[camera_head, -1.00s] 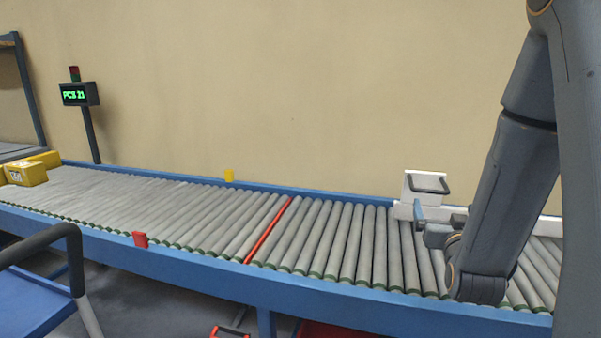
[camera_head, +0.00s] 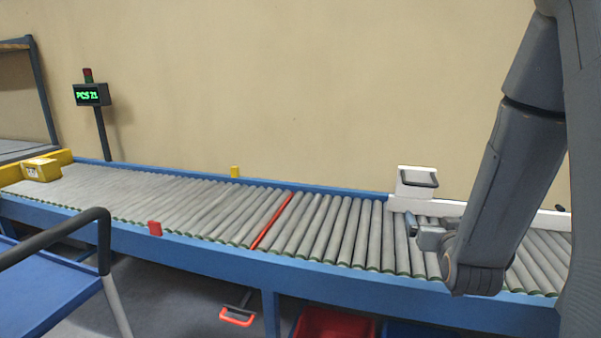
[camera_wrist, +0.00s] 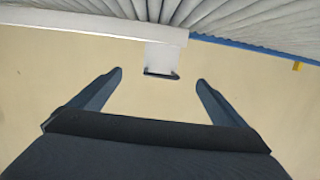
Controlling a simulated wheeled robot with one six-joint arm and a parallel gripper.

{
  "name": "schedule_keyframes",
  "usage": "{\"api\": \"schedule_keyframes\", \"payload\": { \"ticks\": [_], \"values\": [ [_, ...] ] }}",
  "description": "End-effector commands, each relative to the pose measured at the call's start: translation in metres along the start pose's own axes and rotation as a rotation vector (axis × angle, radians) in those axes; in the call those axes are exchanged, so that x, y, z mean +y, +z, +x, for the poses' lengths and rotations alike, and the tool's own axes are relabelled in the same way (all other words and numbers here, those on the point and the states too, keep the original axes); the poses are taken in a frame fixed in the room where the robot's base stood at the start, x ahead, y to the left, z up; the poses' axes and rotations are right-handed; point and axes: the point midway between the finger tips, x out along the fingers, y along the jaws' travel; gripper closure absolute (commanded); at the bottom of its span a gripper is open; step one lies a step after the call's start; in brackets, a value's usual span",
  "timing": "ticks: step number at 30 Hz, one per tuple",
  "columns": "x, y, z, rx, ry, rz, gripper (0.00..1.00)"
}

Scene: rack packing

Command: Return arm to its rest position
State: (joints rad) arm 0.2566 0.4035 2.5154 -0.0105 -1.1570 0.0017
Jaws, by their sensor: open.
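My arm (camera_head: 505,180) hangs down on the right side of the head view, in front of the conveyor. Its gripper end, at least in part, shows at the lower end of the arm, over the rollers. In the wrist view my gripper (camera_wrist: 158,82) is open, with its two dark fingers spread apart. Nothing is between the fingers. A white box-like device with a dark handle (camera_head: 417,182) stands at the conveyor's far edge, and it also shows beyond the fingertips in the wrist view (camera_wrist: 161,58). The gripper does not appear to touch it.
A roller conveyor (camera_head: 335,230) with blue rails crosses the view, with one red roller (camera_head: 271,222). A yellow box (camera_head: 41,169) lies at its far left end. A blue cart (camera_head: 45,300) with a dark handle is at front left. A red bin (camera_head: 335,325) is below.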

Motion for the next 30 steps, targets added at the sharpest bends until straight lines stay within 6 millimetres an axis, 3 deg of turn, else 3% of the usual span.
{"api": "schedule_keyframes", "payload": {
  "ticks": [7,11,20,27,30],
  "values": [
    [-0.022,0.016,-0.017,-0.199,-0.038,-0.011,0.04],
    [-0.038,0.030,-0.041,-0.368,-0.065,-0.025,0.04],
    [-0.069,0.060,-0.144,-0.843,-0.130,-0.088,0.04],
    [-0.077,0.061,-0.246,-1.189,-0.161,-0.155,0.04],
    [-0.076,0.058,-0.277,-1.286,-0.167,-0.177,0.04]
  ]
}}
